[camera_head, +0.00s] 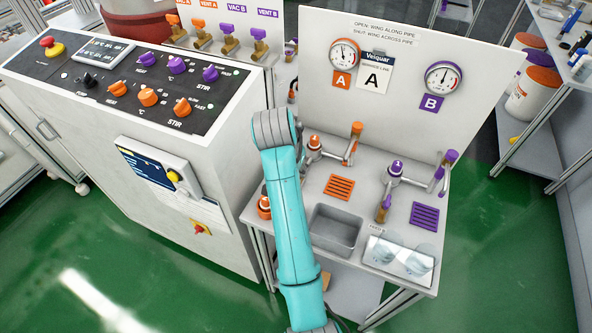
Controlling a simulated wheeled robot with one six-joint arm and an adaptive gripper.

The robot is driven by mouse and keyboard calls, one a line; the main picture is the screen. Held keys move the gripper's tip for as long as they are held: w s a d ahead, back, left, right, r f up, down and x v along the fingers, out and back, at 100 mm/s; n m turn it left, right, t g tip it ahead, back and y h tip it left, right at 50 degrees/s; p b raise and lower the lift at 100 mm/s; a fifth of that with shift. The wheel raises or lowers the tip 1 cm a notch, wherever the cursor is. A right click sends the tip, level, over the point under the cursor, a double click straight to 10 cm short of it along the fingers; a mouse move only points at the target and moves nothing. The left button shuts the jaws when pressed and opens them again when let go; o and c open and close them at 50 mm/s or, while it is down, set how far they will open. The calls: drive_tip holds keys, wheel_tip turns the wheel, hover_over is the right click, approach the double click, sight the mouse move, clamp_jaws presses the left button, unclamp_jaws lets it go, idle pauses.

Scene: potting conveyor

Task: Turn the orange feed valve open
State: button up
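On the bench's left side, orange fittings stand before the upright panel: an orange-capped part (314,143) on a grey pipe and a taller orange-topped part (356,130) to its right. Another orange fitting (265,203) sits at the bench's left edge, partly hidden by my arm. I cannot tell which is the feed valve, nor how its wing lies. The panel (312,75) reads "OPEN: WING ALONG PIPE, SHUT: WING ACROSS PIPE". My teal arm reaches up across the bench's left side and ends in a grey joint left of the orange fittings. My gripper is not visible.
Matching purple fittings (397,168) stand to the right. Gauges A (345,54) and B (443,77) hang above. A grey basin (335,232) and a clear-topped tray (400,258) are at the front. A control cabinet (160,125) stands close on the left.

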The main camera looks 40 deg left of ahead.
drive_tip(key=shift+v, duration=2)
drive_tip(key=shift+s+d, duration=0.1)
